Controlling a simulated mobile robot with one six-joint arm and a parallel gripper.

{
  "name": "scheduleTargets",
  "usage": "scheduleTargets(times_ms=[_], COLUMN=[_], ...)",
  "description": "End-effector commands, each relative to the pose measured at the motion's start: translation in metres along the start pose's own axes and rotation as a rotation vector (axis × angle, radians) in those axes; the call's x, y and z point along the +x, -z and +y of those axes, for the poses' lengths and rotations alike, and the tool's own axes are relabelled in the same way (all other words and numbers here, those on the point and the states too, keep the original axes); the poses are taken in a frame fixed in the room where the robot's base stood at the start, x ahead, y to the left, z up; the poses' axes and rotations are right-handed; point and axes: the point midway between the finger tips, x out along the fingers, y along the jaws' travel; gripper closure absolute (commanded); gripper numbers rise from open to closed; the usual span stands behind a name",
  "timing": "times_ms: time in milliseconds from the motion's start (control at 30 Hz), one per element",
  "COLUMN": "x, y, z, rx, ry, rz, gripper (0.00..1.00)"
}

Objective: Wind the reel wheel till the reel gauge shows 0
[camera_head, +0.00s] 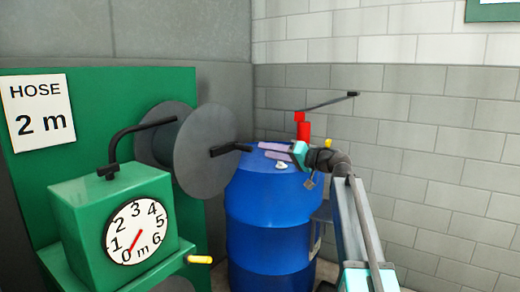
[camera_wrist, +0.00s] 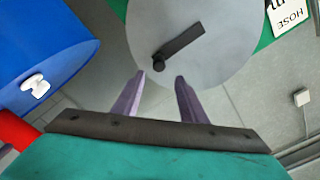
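The reel wheel (camera_head: 200,165) is a grey disc at the green panel, and its face fills the top of the wrist view (camera_wrist: 220,60). A dark crank handle (camera_head: 230,148) stands out from it toward my gripper. In the wrist view the handle's round end (camera_wrist: 158,63) shows just beyond and between my fingertips. My gripper (camera_head: 262,150) is open, its two lilac fingers (camera_wrist: 159,77) apart with nothing visibly held. The reel gauge (camera_head: 137,233) is a white dial on a green box, numbered 0 to 6 m. Its red needle points down-left, close to 0.
A sign (camera_head: 38,110) reads "HOSE 2 m". A blue barrel (camera_head: 270,225) stands beneath my gripper, with a red part (camera_head: 304,128) behind it. A bent black arm (camera_head: 140,130) rises from the gauge box. A yellow-tipped handle (camera_head: 199,260) sticks out below the gauge.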

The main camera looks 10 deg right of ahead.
Motion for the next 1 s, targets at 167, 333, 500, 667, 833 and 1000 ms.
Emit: scheduleTargets(times_ms=[167, 333, 500, 667, 833, 1000], x=[-0.021, -0.028, -0.029, -0.029, -0.024, -0.010], y=[0.000, 0.000, 0.000, 0.000, 0.002, -0.012], z=[-0.001, 0.000, 0.000, 0.000, -0.006, 0.007], rx=[0.000, 0.000, 0.000, 0.000, 0.002, 0.040], ry=[-0.001, 0.000, 0.000, 0.000, 0.004, 0.002], rz=[0.001, 0.001, 0.000, 0.000, -0.005, -0.029], gripper=[0.61, 0.61, 0.61, 0.61, 0.61, 0.61])
